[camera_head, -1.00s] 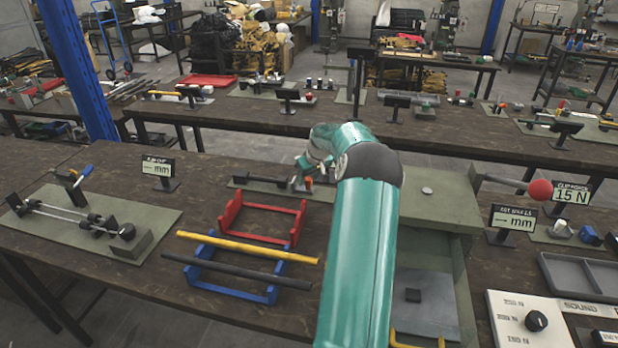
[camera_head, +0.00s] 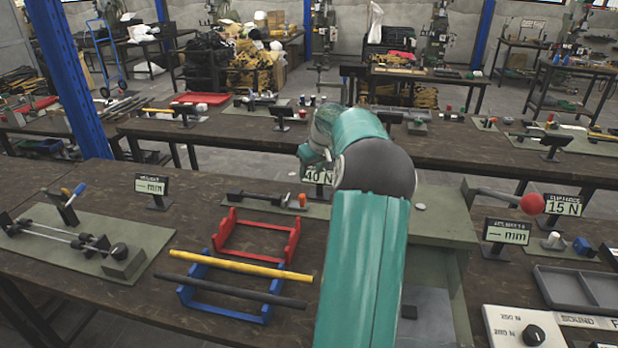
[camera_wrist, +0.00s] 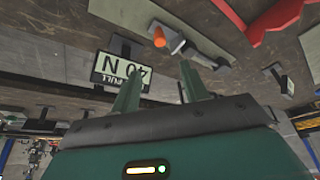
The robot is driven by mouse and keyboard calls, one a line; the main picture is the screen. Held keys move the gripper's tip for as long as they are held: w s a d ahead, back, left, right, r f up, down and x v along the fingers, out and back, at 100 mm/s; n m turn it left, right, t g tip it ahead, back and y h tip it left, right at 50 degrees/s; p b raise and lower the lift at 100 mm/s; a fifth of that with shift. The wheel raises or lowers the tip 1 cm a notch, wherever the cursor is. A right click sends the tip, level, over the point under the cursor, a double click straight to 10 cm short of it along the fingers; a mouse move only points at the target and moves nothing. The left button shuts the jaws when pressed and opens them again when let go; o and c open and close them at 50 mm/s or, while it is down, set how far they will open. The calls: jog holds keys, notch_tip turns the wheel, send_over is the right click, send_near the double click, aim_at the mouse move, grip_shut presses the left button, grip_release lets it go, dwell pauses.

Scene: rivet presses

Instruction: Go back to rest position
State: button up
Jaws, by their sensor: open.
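My gripper shows in the wrist view (camera_wrist: 160,85) with its two green fingers apart and nothing between them. In the head view my teal arm reaches forward over the bench and its bent forearm hides the gripper's fingers. In the wrist view the fingers point towards the 40 N sign (camera_wrist: 122,70) and the bench fixture with an orange tip (camera_wrist: 160,38), apart from both. In the head view the 40 N sign (camera_head: 318,176) stands just below my wrist, partly hidden by the arm.
A red rack (camera_head: 256,243) and a blue rack (camera_head: 222,305) holding yellow and black rods lie left of my arm. A red-balled lever (camera_head: 532,204) and a grey tray (camera_head: 590,288) are to the right. A second bench (camera_head: 240,130) runs behind.

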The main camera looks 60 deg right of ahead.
jog(key=shift+r, duration=0.15)
dwell(0.4)
jog(key=w+a+r+n, duration=0.1)
jog(key=a+r, duration=0.2)
jog(key=a, duration=0.8)
jog(key=w+a+r+n, duration=0.15)
jog(key=a+r, duration=0.25)
jog(key=a, duration=0.7)
jog(key=w+a+r, duration=0.1)
jog(key=a+r, duration=0.2)
jog(key=a, duration=0.8)
jog(key=s+a+f+n+y, duration=0.1)
jog(key=s+a, duration=0.8)
jog(key=a, duration=0.2)
jog(key=s+a+f+n+t, duration=0.1)
jog(key=s+a+f, duration=0.1)
jog(key=s+a, duration=0.8)
jog(key=shift+a+f+y, duration=0.15)
jog(key=shift+a+y, duration=0.25)
jog(key=shift+a, duration=0.7)
jog(key=shift+c, duration=1)
jog(key=shift+w, duration=0.1)
jog(key=shift+w+d, duration=0.1)
jog(key=shift+w, duration=0.05)
